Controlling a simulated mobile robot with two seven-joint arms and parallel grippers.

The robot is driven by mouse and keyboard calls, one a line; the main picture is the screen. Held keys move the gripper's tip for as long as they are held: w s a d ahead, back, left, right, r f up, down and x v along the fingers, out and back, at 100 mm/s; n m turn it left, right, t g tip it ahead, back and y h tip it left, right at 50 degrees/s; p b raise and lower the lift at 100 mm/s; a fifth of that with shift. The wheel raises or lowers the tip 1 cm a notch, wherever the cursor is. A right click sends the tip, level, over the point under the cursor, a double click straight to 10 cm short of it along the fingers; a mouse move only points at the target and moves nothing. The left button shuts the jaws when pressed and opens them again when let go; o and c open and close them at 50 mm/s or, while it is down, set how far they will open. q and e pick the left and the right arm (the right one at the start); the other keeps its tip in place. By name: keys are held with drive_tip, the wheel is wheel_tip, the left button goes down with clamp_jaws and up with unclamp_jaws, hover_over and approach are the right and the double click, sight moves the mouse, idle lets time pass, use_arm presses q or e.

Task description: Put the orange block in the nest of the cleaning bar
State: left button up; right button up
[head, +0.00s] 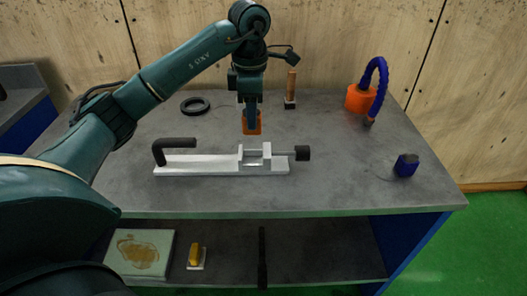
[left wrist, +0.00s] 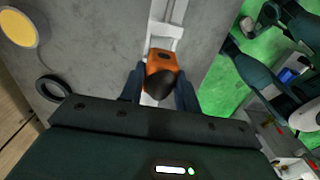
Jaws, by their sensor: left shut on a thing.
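The orange block (head: 252,126) is between the fingers of my left gripper (head: 252,117), which is shut on it. In the head view the block hangs just behind the cleaning bar. In the left wrist view the block (left wrist: 162,64) shows a dark round end and sits between the two fingers. The cleaning bar (head: 200,168) is a pale grey bar lying on the bench, with a black bent handle at the left and a black knob at the right. Its nest (head: 255,158) is between upright blocks right of its middle. The bar (left wrist: 164,35) shows beyond the block in the wrist view.
A black ring (head: 195,106) and an upright wooden-handled tool (head: 291,88) are at the back. An orange base (head: 359,99) with a blue hose (head: 380,78) and a dark blue block (head: 406,165) are to the right. The bench (head: 340,185) right of the bar is clear.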

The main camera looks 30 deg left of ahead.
use_arm(q)
drive_tip(key=f, duration=0.4)
drive_tip(key=shift+s+f, duration=0.2)
drive_tip(key=shift+f, duration=2.55)
drive_tip(key=shift+f, duration=0.1)
drive_tip(key=o, duration=1)
drive_tip(key=shift+c, duration=0.2)
